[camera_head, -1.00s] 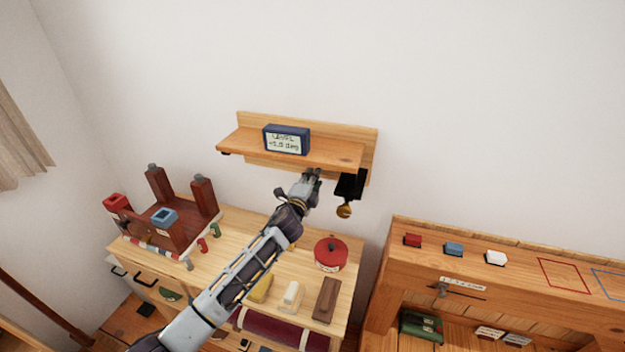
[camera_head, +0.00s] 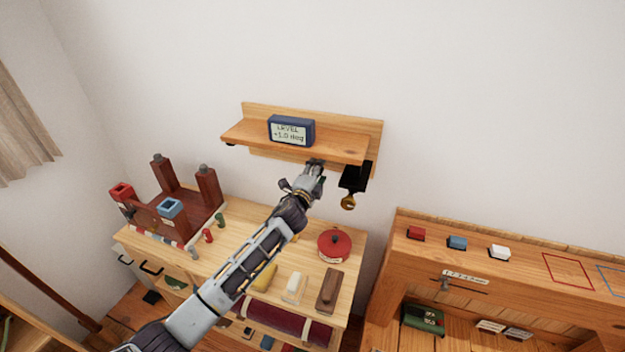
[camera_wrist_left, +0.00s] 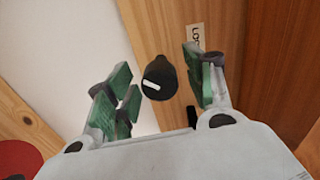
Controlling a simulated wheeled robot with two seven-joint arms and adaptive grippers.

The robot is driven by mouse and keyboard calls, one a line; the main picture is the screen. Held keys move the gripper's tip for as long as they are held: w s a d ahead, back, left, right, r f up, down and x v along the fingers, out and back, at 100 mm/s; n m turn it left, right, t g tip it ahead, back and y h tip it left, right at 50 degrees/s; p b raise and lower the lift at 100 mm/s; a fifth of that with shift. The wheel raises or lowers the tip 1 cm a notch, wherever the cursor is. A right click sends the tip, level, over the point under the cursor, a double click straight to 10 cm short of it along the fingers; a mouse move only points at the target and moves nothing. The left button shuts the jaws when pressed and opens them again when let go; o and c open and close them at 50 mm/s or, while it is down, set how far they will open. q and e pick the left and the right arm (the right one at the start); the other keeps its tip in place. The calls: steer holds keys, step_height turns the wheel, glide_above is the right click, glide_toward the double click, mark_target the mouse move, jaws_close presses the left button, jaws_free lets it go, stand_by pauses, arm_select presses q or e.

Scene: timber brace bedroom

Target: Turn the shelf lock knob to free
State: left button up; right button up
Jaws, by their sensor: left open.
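The wooden wall shelf (camera_head: 345,148) is on the back wall and carries a blue level display (camera_head: 292,130) reading about 1.0 deg. In the left wrist view, the black lock knob (camera_wrist_left: 160,80) with a white pointer mark sits in front of the shelf's wood, near a partly hidden label starting "LO" (camera_wrist_left: 195,38). My left gripper (camera_head: 316,166) is just under the shelf. In the left wrist view its green-padded fingers (camera_wrist_left: 158,92) are open, one on each side of the knob, with gaps visible. The knob is hidden in the head view. My right gripper is not in view.
A black bracket (camera_head: 354,178) with a brass piece (camera_head: 348,202) hangs at the shelf's right end. Below is a wooden bench with a red round tin (camera_head: 334,245), blocks and an upturned stool (camera_head: 172,205). A second wooden unit (camera_head: 480,270) stands right.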

arm_select(q)
steer(key=shift+s, duration=0.1)
steer(key=v, duration=1.1)
steer(key=shift+s+a, duration=0.15)
steer(key=shift+s, duration=0.2)
stand_by(0.5)
